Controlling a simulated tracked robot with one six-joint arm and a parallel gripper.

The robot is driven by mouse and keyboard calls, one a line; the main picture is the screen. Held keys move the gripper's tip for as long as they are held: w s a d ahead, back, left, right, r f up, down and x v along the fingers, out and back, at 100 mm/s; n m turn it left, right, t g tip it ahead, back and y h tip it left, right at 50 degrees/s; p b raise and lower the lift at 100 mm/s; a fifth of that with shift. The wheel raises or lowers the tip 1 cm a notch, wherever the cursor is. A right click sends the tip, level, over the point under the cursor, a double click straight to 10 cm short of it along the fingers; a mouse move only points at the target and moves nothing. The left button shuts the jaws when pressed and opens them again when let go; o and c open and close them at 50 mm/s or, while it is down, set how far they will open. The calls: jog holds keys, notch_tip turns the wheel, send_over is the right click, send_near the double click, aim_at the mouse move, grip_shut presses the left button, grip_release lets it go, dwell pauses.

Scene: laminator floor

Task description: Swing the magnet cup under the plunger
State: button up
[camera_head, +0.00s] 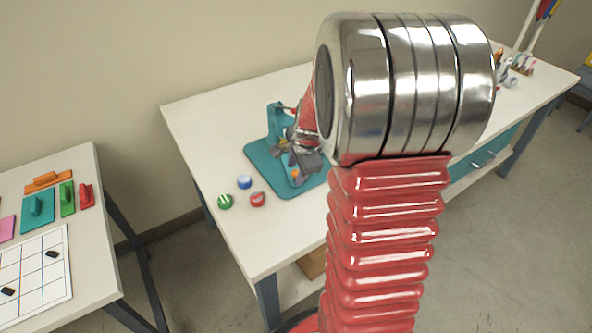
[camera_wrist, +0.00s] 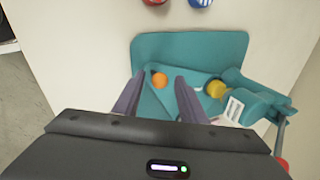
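A teal press-like device stands on its teal base plate (camera_head: 262,157) on the white table. In the wrist view the base plate (camera_wrist: 190,45) carries an orange round knob (camera_wrist: 159,80) and a yellow round part (camera_wrist: 216,88). A teal upright body (camera_wrist: 255,105) with a white label is at the right. I cannot tell for certain which part is the magnet cup, and the plunger is not clearly visible. My gripper (camera_wrist: 160,90) is open over the plate, one finger on each side of the orange knob in the picture. I cannot tell whether it touches anything.
A green cap (camera_head: 225,201), a blue cap (camera_head: 244,181) and a red cap (camera_head: 258,199) lie on the white table (camera_head: 245,235) beside the plate. A second table (camera_head: 100,240) at left holds coloured handled blocks and a grid board. My arm hides part of the device.

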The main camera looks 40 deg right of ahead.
jog(key=shift+c, duration=0.4)
grip_shut()
jog(key=shift+a, duration=0.15)
